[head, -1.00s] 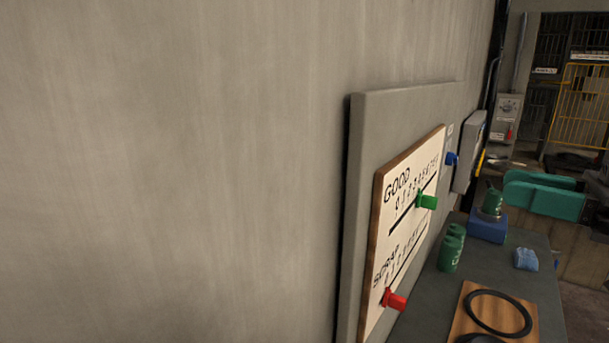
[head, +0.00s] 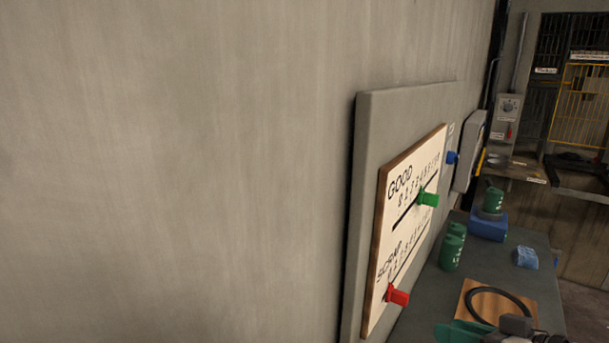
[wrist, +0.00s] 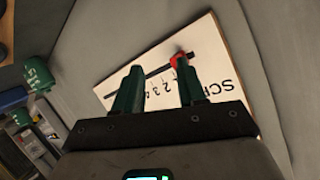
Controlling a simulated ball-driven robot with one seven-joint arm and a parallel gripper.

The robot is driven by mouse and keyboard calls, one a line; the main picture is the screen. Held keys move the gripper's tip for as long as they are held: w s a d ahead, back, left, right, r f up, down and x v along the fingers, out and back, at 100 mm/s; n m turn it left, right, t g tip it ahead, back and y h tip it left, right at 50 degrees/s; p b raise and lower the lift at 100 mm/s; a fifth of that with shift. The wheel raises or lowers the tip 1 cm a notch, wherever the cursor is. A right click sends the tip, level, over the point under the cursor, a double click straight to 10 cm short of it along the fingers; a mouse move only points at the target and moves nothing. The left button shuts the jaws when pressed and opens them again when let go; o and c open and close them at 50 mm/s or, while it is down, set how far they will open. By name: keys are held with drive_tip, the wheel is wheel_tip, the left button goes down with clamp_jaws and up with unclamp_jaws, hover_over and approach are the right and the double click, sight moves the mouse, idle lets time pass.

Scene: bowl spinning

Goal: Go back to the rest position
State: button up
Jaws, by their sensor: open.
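My gripper shows in the wrist view (wrist: 158,76), open with a gap between its two green fingers. The red marker (wrist: 182,60) appears just beyond the right fingertip there; I cannot tell how far apart they are. In the head view only part of my gripper (head: 465,332) is in sight at the bottom edge, below the wooden board. The white tally board (head: 405,230) hangs on the wall panel, with the green marker (head: 428,198) on the GOOD line and the red marker on the SCRAP line.
The wall (head: 180,170) fills the left.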

drive_tip(key=s+d+f+m+g+h+b, duration=0.1)
drive_tip(key=s+f+g+h+b, duration=0.3)
drive_tip(key=s+f, duration=1.1)
drive_tip(key=s+d+f+m+g+h+b, duration=0.2)
drive_tip(key=s+f+g+h+b, duration=0.2)
drive_tip(key=s+f, duration=1)
wheel_tip(320, 180, down, 9)
drive_tip(key=shift+s+r+g+b, duration=0.15)
drive_tip(key=shift+s+g+b, duration=0.25)
drive_tip(key=shift+g+b, duration=0.55)
